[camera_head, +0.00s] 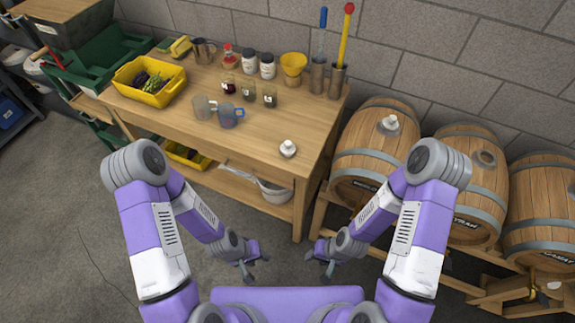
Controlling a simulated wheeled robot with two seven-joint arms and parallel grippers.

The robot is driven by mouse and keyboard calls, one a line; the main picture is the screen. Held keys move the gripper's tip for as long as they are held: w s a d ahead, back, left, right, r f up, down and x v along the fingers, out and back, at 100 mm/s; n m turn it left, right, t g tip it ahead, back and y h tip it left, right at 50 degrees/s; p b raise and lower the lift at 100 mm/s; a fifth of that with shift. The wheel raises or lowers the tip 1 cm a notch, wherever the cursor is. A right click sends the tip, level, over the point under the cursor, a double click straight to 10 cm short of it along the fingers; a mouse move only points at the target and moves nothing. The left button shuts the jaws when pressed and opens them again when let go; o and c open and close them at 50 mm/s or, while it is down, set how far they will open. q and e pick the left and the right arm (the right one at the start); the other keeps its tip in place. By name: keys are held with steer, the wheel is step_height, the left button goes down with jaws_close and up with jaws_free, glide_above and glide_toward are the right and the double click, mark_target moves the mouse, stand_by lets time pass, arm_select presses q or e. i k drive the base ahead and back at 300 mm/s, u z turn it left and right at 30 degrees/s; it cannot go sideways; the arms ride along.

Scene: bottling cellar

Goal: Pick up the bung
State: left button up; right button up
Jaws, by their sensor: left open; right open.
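A small white bung (288,149) stands on the wooden table (215,145), near its right front corner, with clear wood around it. A similar white bung (389,124) sits on top of the leftmost barrel (372,160). My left gripper (257,264) is open and empty, low in front of the table and below the table bung in the picture. My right gripper (317,262) is open and empty, to the right of the left one and pointing towards it. Both grippers are apart from the bungs.
A yellow crate of grapes (148,91), jugs (229,117), jars (269,97), a yellow funnel (293,66) and metal cylinders holding tools (337,82) stand further back on the table. A pot (274,191) is on the lower shelf. A middle barrel (467,142) and a right barrel (541,187) stand at right.

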mark_target(286, 149)
steer(key=k, duration=0.1)
steer(key=u, duration=1.5)
steer(key=i, duration=0.8)
steer(key=z, duration=1.65)
